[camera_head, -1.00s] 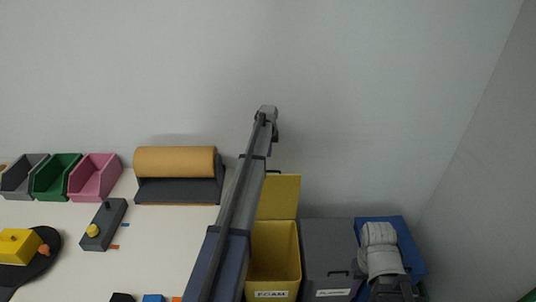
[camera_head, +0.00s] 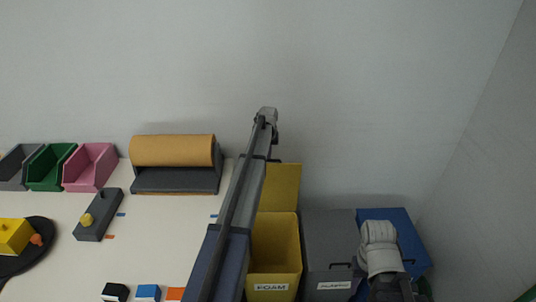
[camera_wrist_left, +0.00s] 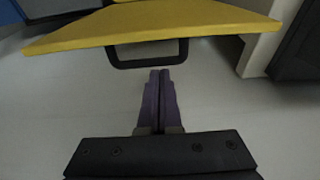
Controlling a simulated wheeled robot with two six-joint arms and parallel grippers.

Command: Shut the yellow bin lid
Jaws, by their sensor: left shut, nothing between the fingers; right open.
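The yellow bin (camera_head: 274,243) stands open right of the table, with a white label on its front. Its yellow lid (camera_head: 281,186) is raised behind the opening, partly covered by my left arm. In the left wrist view the lid (camera_wrist_left: 150,24) crosses the top, with a dark loop handle (camera_wrist_left: 148,62) on its near edge. My left gripper (camera_wrist_left: 160,74) is shut and empty, its fingertips just below the handle in the picture; I cannot tell whether they touch it. My right gripper does not show clearly.
A grey lidded bin (camera_head: 328,237) and a blue bin (camera_head: 398,228) stand right of the yellow bin. The table (camera_head: 150,240) at left holds a brown roll (camera_head: 173,151), a pink tray (camera_head: 91,166) and small blocks. A wall rises behind.

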